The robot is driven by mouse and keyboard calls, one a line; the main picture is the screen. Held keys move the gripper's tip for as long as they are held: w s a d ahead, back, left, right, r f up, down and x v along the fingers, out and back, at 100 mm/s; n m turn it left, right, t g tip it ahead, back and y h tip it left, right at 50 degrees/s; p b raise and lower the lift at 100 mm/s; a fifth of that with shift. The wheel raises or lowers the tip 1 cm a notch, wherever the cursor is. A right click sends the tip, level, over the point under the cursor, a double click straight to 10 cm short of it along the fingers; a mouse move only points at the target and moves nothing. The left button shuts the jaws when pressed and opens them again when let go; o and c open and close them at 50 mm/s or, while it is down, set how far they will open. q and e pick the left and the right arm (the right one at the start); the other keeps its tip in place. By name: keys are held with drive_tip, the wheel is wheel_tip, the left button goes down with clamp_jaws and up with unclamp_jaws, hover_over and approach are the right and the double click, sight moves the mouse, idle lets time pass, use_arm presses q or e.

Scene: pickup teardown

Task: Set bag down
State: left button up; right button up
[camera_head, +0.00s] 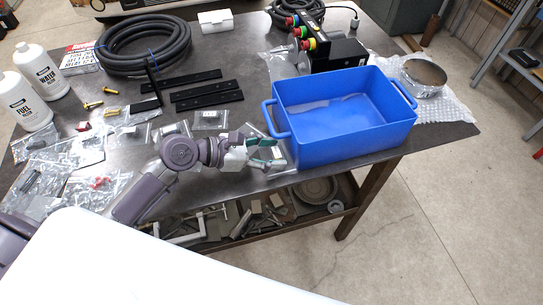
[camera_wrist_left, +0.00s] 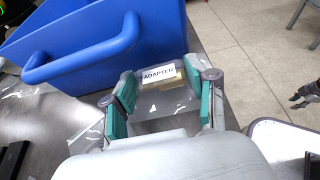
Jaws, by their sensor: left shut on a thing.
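My left gripper (camera_head: 268,152) is at the front edge of the table, just left of the blue bin (camera_head: 345,148). In the left wrist view my left gripper (camera_wrist_left: 160,100) has its green-padded fingers shut on a clear plastic bag (camera_wrist_left: 155,88). The bag has a white label reading ADAPTER and a tan piece inside. It lies between the fingertips, in front of the bin's handle side. I cannot tell whether its underside touches the table. A dark gripper-like part (camera_wrist_left: 304,94) at the right edge of that view may be my right gripper; its fingers are unclear.
Several small bags, such as one bag (camera_head: 210,120), lie left of the bin. Black bars (camera_head: 208,96), a coiled hose (camera_head: 143,45) and white bottles (camera_head: 41,72) stand farther left and back. A control box (camera_head: 335,52) is behind the bin. A lower shelf (camera_head: 275,215) holds metal parts.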

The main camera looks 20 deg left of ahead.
use_arm(q)
drive_tip(key=shift+f, duration=0.95)
drive_tip(key=o, duration=1.1)
drive_tip(key=shift+f, duration=0.1)
drive_tip(key=shift+o, duration=0.2)
